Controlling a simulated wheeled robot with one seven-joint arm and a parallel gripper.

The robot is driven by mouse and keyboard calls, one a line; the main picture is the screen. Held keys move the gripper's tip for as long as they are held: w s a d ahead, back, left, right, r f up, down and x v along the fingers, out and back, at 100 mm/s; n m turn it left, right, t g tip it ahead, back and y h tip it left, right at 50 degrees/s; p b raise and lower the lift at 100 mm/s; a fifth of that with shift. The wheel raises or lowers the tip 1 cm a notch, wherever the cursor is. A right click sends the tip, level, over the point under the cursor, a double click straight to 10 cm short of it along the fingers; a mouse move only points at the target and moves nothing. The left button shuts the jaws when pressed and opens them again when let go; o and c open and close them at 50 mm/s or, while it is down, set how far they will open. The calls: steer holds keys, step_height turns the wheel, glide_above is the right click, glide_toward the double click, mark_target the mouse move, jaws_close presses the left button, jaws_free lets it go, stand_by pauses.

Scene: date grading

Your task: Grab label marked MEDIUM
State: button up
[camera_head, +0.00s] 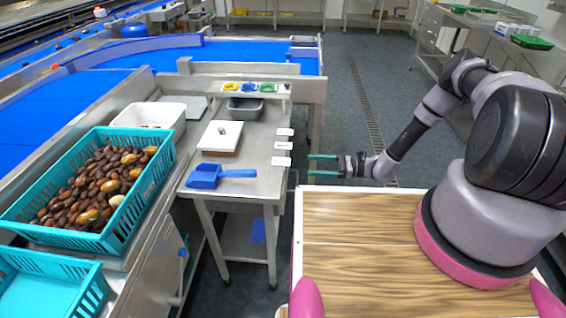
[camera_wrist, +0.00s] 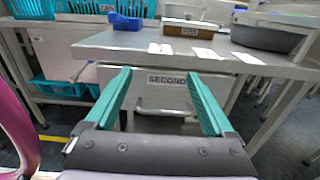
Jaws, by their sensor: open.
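Three small white labels lie in a row along the right edge of the steel table in the head view: a far label (camera_head: 284,131), a middle label (camera_head: 283,145) and a near label (camera_head: 281,161). They also show in the wrist view as a left label (camera_wrist: 160,48), a middle label (camera_wrist: 205,53) and a right label (camera_wrist: 246,57). Their print is too small to read, so I cannot tell which is MEDIUM. My gripper (camera_head: 322,165) is open and empty, right of the table edge, its teal fingers pointing at the table; they also show in the wrist view (camera_wrist: 158,76).
The steel table (camera_head: 262,187) holds a blue scoop (camera_head: 207,176), a white-topped box (camera_head: 220,137) and a grey tub (camera_head: 246,108). A teal crate of dates (camera_head: 130,222) stands left. A panel marked SECOND (camera_wrist: 167,80) is below the tabletop.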

mark_target(281, 162)
steer(key=a, duration=0.7)
steer(key=shift+w+a+r, duration=0.15)
steer(key=shift+a+r, duration=0.2)
steer(key=shift+c, duration=0.3)
